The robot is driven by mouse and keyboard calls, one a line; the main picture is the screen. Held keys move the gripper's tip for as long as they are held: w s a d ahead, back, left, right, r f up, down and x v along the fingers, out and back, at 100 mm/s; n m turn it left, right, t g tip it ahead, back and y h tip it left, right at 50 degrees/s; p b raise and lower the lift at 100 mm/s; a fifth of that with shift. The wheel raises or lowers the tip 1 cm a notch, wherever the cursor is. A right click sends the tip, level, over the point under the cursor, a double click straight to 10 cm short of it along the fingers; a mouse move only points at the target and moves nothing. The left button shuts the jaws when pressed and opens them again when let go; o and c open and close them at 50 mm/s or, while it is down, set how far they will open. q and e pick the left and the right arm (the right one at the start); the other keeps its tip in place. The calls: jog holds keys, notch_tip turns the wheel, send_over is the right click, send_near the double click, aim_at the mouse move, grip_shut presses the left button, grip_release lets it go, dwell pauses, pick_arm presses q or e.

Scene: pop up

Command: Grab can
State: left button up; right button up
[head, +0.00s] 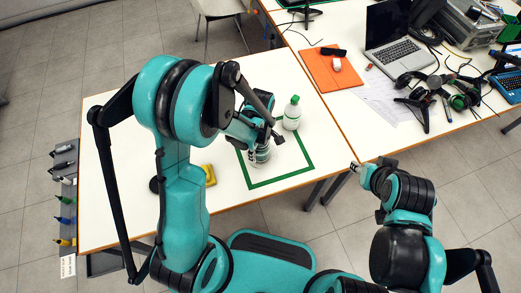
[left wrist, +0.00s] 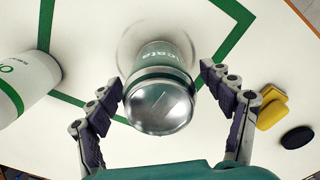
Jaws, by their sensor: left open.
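A can with a silver top and a green, lettered side (left wrist: 160,100) stands between the fingers of my left gripper (left wrist: 161,88) in the left wrist view. The fingers are spread, one on each side of it, with gaps visible. In the head view the can (head: 262,157) is partly hidden beneath my left gripper (head: 262,137), within the green square outline on the white table. My right gripper (head: 359,171) is off the table's front edge, small and partly hidden, so its jaws are unclear.
A white bottle with a green cap (head: 292,114) stands close behind the can; it also shows in the left wrist view (left wrist: 24,88). A yellow object (head: 209,174) and a black disc (head: 154,184) lie left. A laptop (head: 398,52), orange folder (head: 330,70) and headphones occupy the right table.

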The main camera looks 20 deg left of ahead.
pick_arm(q)
notch_tip(320, 180, down, 2)
jog(key=shift+f+b, duration=0.25)
jog(key=shift+b, duration=0.05)
jog(key=shift+r, duration=0.1)
jog(key=c, duration=1.4)
jog(key=shift+r, duration=0.1)
